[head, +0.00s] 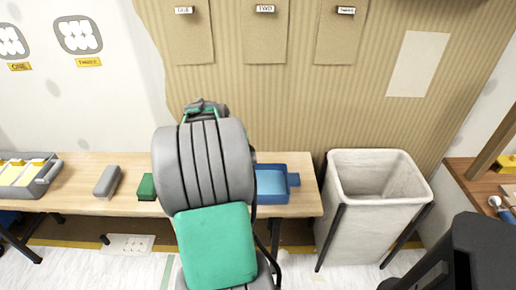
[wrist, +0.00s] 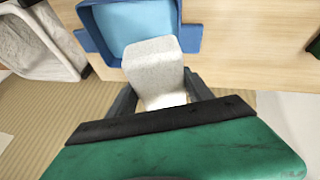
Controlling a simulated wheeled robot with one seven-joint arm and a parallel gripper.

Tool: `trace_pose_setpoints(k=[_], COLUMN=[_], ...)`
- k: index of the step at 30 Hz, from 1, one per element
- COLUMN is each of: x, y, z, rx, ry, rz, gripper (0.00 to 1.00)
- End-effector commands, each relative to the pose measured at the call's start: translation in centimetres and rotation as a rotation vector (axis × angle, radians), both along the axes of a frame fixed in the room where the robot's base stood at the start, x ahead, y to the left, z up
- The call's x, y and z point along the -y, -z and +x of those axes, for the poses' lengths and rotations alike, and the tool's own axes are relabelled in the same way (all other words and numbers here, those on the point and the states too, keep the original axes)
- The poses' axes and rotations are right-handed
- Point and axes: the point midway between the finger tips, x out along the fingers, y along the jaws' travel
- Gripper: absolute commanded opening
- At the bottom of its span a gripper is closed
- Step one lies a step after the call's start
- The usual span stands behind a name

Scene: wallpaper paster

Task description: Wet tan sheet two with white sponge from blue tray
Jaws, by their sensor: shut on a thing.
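Tan sheet two (head: 265,42) hangs on the corrugated tan wall, between two similar sheets, under a small label. The blue tray (head: 272,185) sits on the wooden table with pale blue liquid inside; it also shows at the top of the wrist view (wrist: 88,38). My gripper (wrist: 160,92) is shut on the white sponge (wrist: 152,62), which sticks out between the two dark fingers. In the wrist view the sponge overlaps the tray's near rim; I cannot tell its height or whether they touch. My arm hides the gripper and sponge in the head view.
A grey block (head: 107,181) and a green block (head: 147,187) lie on the table (head: 75,195) left of my arm. A grey organiser (head: 42,180) is at the far left. A whitish bin (head: 375,200) stands right of the table. A pale patch (head: 412,65) marks the wall.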

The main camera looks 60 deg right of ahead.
Motion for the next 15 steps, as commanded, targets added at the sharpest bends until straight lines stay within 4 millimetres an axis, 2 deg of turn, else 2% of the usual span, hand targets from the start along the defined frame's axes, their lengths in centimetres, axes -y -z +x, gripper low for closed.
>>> trace_pose_setpoints(k=[1,3,6,11,15], x=[1.4,2.8,3.8,4.0,4.0], y=[-0.1,0.3,0.7,1.5,2.9], z=[-2.0,-4.0,-5.7,-6.1,-6.0], rx=[-0.014,-0.029,-0.041,-0.045,-0.044], ry=[0.041,0.08,0.111,0.118,0.117], rz=[-0.005,-0.014,-0.021,-0.024,-0.023], gripper=[0.17,0.17,0.17,0.17,0.17])
